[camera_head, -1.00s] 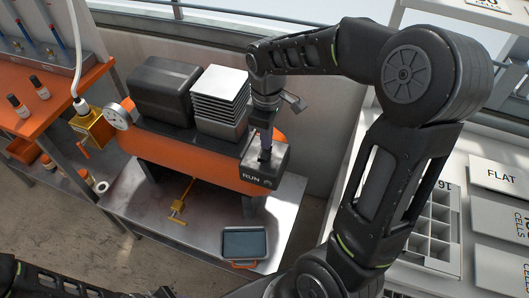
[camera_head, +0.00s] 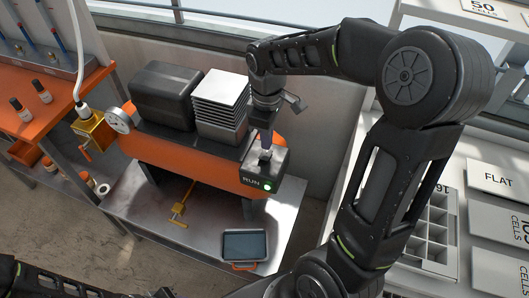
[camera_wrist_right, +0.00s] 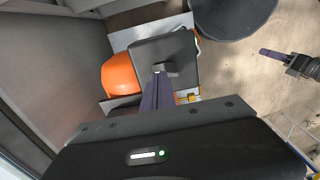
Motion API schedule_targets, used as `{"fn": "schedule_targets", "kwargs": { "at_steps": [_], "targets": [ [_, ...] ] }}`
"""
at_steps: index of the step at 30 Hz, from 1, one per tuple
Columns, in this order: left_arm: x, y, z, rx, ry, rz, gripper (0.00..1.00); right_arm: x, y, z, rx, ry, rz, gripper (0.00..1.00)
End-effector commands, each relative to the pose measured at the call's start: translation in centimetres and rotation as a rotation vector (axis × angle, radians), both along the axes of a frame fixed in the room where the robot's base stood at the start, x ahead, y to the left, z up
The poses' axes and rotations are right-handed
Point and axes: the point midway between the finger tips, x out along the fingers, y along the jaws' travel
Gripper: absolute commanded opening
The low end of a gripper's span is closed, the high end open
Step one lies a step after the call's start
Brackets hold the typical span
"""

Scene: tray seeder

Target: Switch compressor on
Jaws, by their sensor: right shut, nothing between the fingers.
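The compressor has an orange tank (camera_head: 190,160) with a dark motor block and a finned metal head on top. Its grey switch box (camera_head: 253,180) at the right end is marked RUN, and a green light (camera_head: 267,187) glows on it. My right gripper (camera_head: 265,152) points down at the top of the box, fingers shut and empty. In the right wrist view, the fingers (camera_wrist_right: 157,95) reach a small grey lever (camera_wrist_right: 166,70) on the dark box top. Contact is hard to tell. My left gripper is not in the head view; a dark gripper shows at the right of the wrist view (camera_wrist_right: 290,62).
The compressor stands on a grey metal table (camera_head: 150,217) with a small tray (camera_head: 244,246) at the front. A round gauge (camera_head: 118,120) and a yellow valve (camera_head: 90,128) are at its left. An orange bench (camera_head: 60,100) is at left, a shelf with cell trays (camera_head: 495,178) at right.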

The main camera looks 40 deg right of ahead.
Motion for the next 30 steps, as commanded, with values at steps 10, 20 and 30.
{"fn": "schedule_targets", "kwargs": {
  "at_steps": [10,20,30],
  "targets": [
    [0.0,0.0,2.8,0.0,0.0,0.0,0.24,0.0,0.0,3.5,0.0,-0.001,0.0,0.0],
    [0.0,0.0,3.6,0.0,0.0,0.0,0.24,0.0,0.0,4.6,0.0,0.0,0.0,0.0],
    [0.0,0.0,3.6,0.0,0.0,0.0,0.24,0.0,0.0,4.6,0.0,-0.001,0.0,0.0]
  ]
}}
